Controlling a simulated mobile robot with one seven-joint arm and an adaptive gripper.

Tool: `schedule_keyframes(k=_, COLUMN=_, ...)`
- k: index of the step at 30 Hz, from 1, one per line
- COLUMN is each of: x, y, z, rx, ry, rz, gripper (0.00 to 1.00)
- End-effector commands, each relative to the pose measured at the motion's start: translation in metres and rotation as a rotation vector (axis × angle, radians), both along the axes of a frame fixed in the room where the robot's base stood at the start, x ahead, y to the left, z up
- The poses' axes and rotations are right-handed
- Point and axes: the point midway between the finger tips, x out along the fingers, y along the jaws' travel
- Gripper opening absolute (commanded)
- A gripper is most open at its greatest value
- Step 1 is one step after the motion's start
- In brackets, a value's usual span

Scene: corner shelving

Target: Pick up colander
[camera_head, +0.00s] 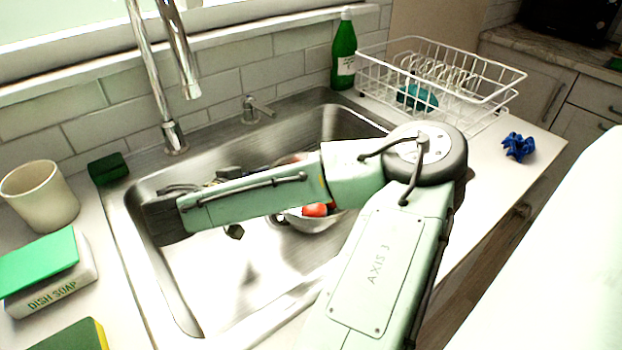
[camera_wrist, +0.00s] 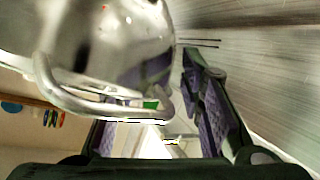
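The colander (camera_head: 312,222) is a shiny metal bowl in the sink, partly hidden behind my arm. A red item (camera_head: 315,210) shows inside it. In the wrist view the colander (camera_wrist: 105,40) fills the upper left, and its looped metal handle (camera_wrist: 100,108) faces my gripper (camera_wrist: 158,112). The gripper's purple-padded fingers are spread apart. The handle crosses in front of the left finger and its end reaches into the space between the fingers. I cannot tell whether either finger touches it. In the head view the gripper is mostly hidden by my forearm.
The steel sink (camera_head: 205,285) has raised walls and a tall faucet (camera_head: 172,135) behind. A green bottle (camera_head: 344,58) and white dish rack (camera_head: 480,92) stand at back right.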

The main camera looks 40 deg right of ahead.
Motion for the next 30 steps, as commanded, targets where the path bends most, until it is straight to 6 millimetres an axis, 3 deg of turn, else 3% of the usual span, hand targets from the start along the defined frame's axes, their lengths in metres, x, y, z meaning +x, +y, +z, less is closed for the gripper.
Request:
schedule_keyframes(k=10, x=0.0012, y=-0.0052, z=-0.0016, rx=-0.001, ry=0.001, rz=0.001, gripper=0.34)
schedule_keyframes(k=25, x=0.0011, y=-0.0049, z=-0.0016, rx=-0.001, ry=0.000, rz=-0.001, gripper=0.01)
schedule_keyframes(k=30, x=0.0012, y=-0.0049, z=-0.0017, rx=-0.001, ry=0.000, rz=0.000, gripper=0.00)
